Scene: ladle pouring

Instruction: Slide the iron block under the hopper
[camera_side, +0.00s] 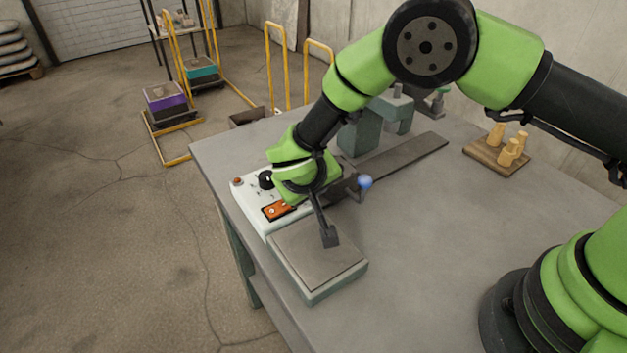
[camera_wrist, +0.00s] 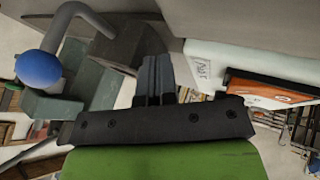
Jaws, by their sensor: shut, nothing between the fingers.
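A dark grey block (camera_side: 343,183), which looks like the iron block, sits at the near end of a long dark rail (camera_side: 405,158). A grey bent handle with a blue ball (camera_side: 365,182) rises beside it. In the wrist view, the block (camera_wrist: 128,48) shows behind my fingers and the ball (camera_wrist: 38,68) lies left. A grey-green stand (camera_side: 358,138) behind the rail looks like the hopper's; my arm partly covers it. My gripper (camera_wrist: 157,66) is shut and empty, close to the block; I cannot tell whether they touch. Its fingertips are hidden in the side view.
A white control box (camera_side: 253,204) with an orange switch (camera_side: 277,210) stands left of my gripper. A flat-topped plate unit (camera_side: 300,262) stands in front. A wooden board with pegs (camera_side: 487,156) lies at right. The table (camera_side: 430,240) is bare at front right.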

